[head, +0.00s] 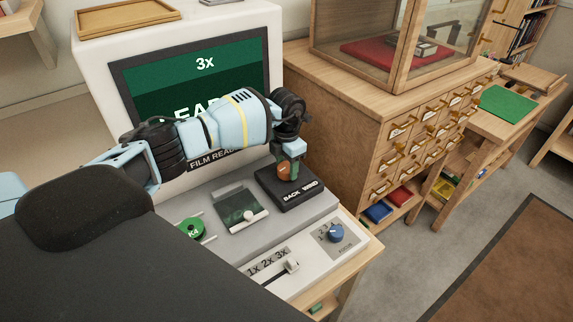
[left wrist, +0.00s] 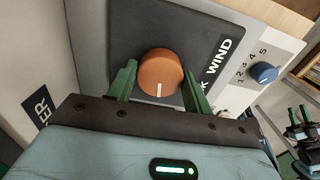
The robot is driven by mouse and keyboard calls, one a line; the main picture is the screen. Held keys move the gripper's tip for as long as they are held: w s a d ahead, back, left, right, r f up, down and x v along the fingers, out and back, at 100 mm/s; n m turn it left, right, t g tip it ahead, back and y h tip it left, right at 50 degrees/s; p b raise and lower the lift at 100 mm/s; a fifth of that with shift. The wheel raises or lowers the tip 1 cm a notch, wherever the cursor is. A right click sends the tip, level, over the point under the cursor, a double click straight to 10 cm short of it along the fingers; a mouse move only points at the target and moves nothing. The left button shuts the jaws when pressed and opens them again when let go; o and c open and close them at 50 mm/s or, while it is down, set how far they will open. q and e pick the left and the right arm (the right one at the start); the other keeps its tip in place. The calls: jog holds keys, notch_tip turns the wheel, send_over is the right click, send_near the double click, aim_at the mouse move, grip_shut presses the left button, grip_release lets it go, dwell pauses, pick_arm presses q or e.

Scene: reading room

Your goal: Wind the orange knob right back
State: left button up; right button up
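The orange knob (head: 285,173) sits on a dark plate (head: 302,198) lettered BACK and WIND on the film reader. My left gripper (head: 289,168) comes down over it from above. The knob's white mark points to the bottom of that view. Part of the BACK lettering is hidden by a finger there. My right gripper (left wrist: 300,114) shows small at the right edge of the left wrist view, its green fingers apart and empty.
The reader's screen (head: 200,85) reads 3x above partly hidden lettering. A blue numbered dial (head: 336,233), a lever (head: 290,266), a glass film plate (head: 240,208) and a green reel (head: 190,228) are close by. A drawer cabinet (head: 345,110) with a glass case stands behind to the right.

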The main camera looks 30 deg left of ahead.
aim_at(287, 167)
pick_arm(q)
jog(key=o, duration=0.4)
jog(key=shift+r, duration=3.9)
